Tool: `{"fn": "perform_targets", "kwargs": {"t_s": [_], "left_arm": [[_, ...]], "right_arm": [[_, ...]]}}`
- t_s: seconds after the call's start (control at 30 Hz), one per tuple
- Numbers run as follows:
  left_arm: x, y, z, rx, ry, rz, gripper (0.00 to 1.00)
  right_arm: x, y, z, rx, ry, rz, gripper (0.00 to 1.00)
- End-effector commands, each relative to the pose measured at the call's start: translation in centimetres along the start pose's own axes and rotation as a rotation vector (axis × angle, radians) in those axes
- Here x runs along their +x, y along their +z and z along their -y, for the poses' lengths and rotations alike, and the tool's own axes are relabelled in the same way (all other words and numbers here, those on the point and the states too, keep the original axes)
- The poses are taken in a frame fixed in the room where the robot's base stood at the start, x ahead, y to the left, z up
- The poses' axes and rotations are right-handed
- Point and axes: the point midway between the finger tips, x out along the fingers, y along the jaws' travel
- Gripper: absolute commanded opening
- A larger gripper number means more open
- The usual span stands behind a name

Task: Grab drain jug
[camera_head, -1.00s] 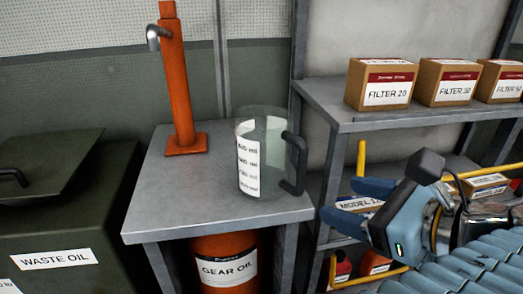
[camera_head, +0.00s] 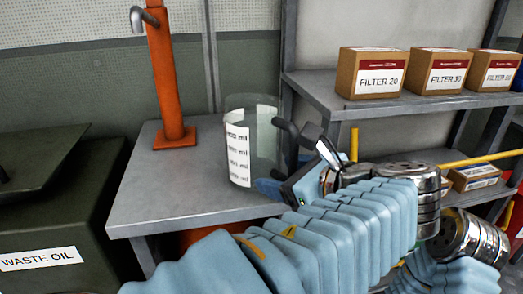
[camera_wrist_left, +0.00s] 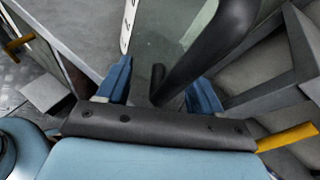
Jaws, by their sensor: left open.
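The drain jug (camera_head: 262,135) is a clear measuring jug with a white label strip and a black handle (camera_head: 284,130). It stands upright on the grey metal table (camera_head: 150,205), handle toward the right. My left gripper (camera_head: 272,187) is open at the jug's lower right, by the handle; its wrist partly hides the handle's lower part. In the left wrist view, the gripper's two blue fingers (camera_wrist_left: 160,92) are spread on either side of the lower end of the handle (camera_wrist_left: 215,40). Contact with the handle cannot be told. My right gripper is not in view.
An orange post (camera_head: 167,80) with a metal spout stands behind the jug on the left. A waste oil container (camera_head: 60,225) is left of the table. A shelf (camera_head: 330,100) with filter boxes (camera_head: 372,72) is close on the right. The table's front left is clear.

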Motion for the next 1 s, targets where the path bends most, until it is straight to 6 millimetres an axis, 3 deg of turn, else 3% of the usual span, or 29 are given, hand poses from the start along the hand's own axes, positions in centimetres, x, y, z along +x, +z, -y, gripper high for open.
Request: {"fn": "perform_targets", "kwargs": {"t_s": [0.07, 0.5, 1.0], "left_arm": [[-0.03, 0.02, 0.01, 0.000, 0.000, 0.000, 0.66], [-0.05, 0.00, 0.00, 0.000, 0.001, 0.000, 0.00], [-0.26, 0.45, 0.13, -0.001, 0.000, -0.002, 0.00]], "right_arm": [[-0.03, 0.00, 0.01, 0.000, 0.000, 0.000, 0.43], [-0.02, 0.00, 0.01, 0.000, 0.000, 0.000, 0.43], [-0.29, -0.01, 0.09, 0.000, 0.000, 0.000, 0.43]]}}
